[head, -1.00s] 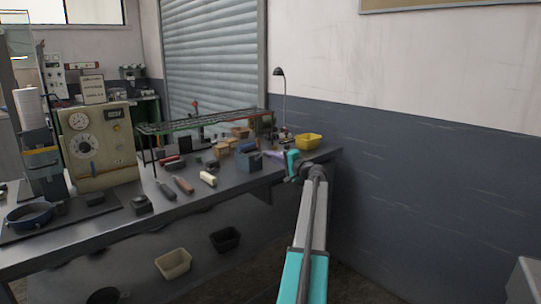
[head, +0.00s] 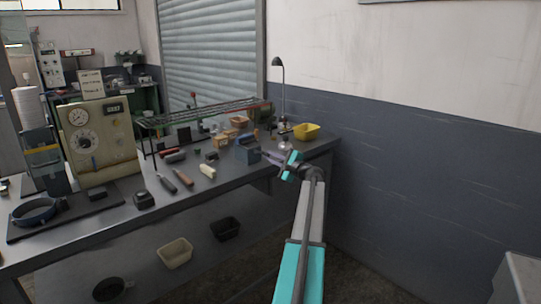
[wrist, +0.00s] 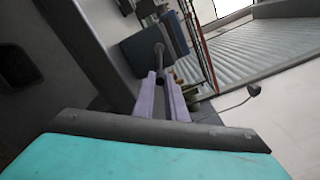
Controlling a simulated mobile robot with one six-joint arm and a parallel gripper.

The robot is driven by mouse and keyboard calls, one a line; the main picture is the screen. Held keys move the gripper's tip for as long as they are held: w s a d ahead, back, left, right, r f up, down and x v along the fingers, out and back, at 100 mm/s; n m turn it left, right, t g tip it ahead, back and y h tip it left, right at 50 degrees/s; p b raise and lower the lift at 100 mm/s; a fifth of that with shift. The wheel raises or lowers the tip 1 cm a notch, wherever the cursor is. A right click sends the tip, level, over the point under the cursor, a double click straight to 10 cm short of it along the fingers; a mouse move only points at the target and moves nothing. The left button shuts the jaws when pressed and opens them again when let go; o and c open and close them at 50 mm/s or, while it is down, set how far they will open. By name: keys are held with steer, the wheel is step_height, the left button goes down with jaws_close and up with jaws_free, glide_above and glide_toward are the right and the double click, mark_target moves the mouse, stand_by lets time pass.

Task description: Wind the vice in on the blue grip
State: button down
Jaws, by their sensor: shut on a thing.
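The blue-grey vice (head: 248,151) stands near the front edge of the bench (head: 95,228), towards its right end. In the wrist view its blue blocks (wrist: 140,47) are at the top, with a dark bar handle (wrist: 159,62) on the near side. My gripper (wrist: 163,82) has its two pale lilac fingers close together, shut around the near end of that handle. In the head view my gripper (head: 267,154) is just right of the vice. I cannot make out the blue grip clearly between the jaws.
Loose dark, brown and cream grips (head: 207,171) lie left of the vice. A wire rack (head: 205,118) stands behind. A yellow bin (head: 306,131) and a desk lamp (head: 281,95) are at the bench's right end, near the wall (head: 420,170).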

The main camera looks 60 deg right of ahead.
steer(key=shift+w+a, duration=0.2)
steer(key=shift+w, duration=0.1)
steer(key=c, duration=1.8)
jaws_free()
steer(key=shift+s+d, duration=0.1)
steer(key=shift+s, duration=0.1)
steer(key=v, duration=1.3)
steer(key=shift+s+b, duration=0.35)
steer(key=shift+b, duration=0.1)
